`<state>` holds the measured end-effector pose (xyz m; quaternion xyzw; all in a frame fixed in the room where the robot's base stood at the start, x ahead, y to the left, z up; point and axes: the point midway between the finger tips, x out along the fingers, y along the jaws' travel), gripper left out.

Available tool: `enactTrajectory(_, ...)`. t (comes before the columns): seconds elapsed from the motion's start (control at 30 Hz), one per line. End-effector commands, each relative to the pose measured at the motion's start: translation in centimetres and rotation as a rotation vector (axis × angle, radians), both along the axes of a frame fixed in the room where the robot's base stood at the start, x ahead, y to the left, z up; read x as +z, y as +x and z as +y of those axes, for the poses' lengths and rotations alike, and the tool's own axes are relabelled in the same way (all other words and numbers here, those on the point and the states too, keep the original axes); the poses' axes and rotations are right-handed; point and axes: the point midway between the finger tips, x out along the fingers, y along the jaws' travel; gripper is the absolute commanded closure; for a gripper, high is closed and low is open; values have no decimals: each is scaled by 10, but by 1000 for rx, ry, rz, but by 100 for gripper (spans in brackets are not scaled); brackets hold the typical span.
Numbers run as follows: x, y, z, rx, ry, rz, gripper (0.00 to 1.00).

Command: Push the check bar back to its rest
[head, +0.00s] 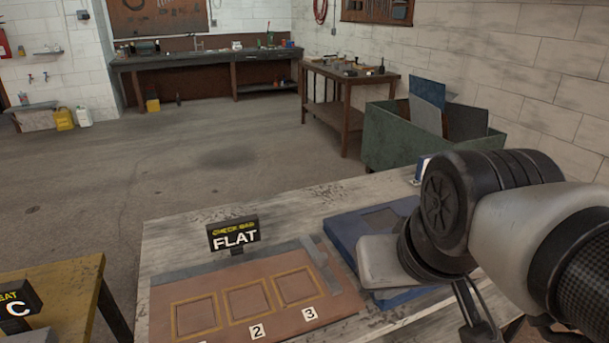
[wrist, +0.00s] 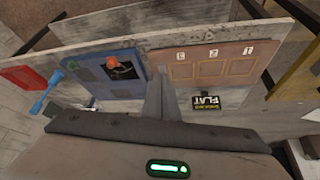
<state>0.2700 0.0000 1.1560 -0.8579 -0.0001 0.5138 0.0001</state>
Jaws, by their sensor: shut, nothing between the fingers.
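The brown board (head: 270,325) with framed squares lies on the bench, and also shows in the wrist view (wrist: 190,56). A grey strip (head: 220,272) runs along its back edge. A short grey piece (head: 322,262) lies at its right end; I cannot tell whether it is the check bar. A black sign (head: 235,235) reads "CHECK BAR FLAT". My gripper (wrist: 159,75) is shut and empty, its fingers over the gap between the brown board and the blue panel. In the head view its fingertips are not clearly made out. Contact with any bar cannot be told.
The blue panel (head: 350,230) lies right of the board, partly under my arm; the wrist view shows an orange-red knob (wrist: 112,62) on it. A blue handle (wrist: 45,95) is beyond. A yellow-brown table (head: 70,290) stands at left. A green bin (head: 385,135) stands behind.

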Motion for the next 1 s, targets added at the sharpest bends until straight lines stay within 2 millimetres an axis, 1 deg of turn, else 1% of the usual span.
enactTrajectory(0.27,-15,53,10,68,97,71,100)
enactTrajectory(0.37,-25,80,11,90,145,88,100)
enactTrajectory(0.47,-43,115,6,106,207,102,100)
enactTrajectory(0.6,-79,170,-13,106,306,98,100)
enactTrajectory(0.73,-116,214,-38,93,377,70,100)
enactTrajectory(0.8,-134,231,-51,83,403,54,100)
enactTrajectory(0.9,-153,248,-66,71,426,34,100)
enactTrajectory(1.0,-163,257,-75,64,437,20,100)
